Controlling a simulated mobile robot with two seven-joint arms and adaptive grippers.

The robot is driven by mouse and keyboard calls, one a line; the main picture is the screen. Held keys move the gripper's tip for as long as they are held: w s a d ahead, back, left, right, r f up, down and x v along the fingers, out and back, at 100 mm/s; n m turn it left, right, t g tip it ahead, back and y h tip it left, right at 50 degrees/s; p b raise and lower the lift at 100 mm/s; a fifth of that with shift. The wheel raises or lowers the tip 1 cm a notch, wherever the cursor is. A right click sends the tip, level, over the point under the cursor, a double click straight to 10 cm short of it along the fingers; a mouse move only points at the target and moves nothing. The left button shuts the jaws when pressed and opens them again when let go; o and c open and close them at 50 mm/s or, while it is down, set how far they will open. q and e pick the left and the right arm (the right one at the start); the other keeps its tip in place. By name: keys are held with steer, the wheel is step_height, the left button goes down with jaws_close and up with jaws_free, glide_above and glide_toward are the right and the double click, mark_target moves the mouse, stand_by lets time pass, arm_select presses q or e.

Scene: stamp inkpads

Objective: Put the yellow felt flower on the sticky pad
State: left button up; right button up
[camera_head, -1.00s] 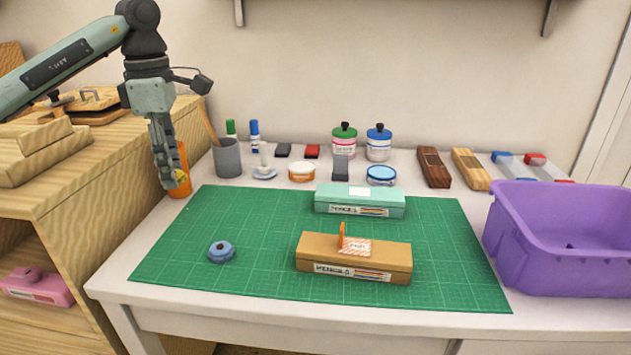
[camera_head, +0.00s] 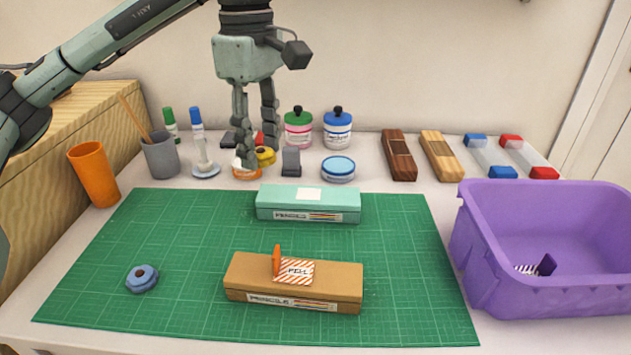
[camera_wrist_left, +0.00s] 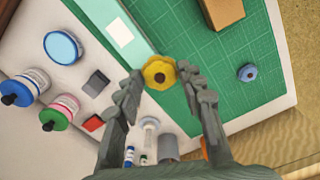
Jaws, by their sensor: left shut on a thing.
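The yellow felt flower (camera_head: 266,155), with a dark centre, is between the fingertips of my left gripper (camera_head: 257,154). In the left wrist view the flower (camera_wrist_left: 159,73) sits between both fingers. My left gripper is shut on it and hangs behind the teal pencil box, before the jars. The teal box (camera_head: 335,209) carries a plain white square pad (camera_head: 308,194) on its lid. The brown pencil box (camera_head: 335,286) carries an orange-striped, lettered square (camera_head: 295,272) with an upright orange tab. My right gripper is not in view.
A green cutting mat (camera_head: 400,250) lies under both boxes and a blue round piece (camera_head: 142,279). A purple bin (camera_head: 545,295) stands at right. An orange cup (camera_head: 95,175), grey cup (camera_head: 160,157), glue jars and blocks line the back.

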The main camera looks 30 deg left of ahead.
arm_select(q)
glide_above(308, 194)
step_height(308, 194, down, 4)
steer(key=shift+s+f+p, duration=0.1)
steer(key=shift+f+p, duration=0.15)
steer(key=shift+p, duration=0.15)
steer(key=shift+f, duration=0.2)
step_height(308, 194, down, 3)
steer(key=shift+f, duration=0.4)
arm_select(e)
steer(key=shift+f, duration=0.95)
arm_select(q)
steer(key=shift+f, duration=0.1)
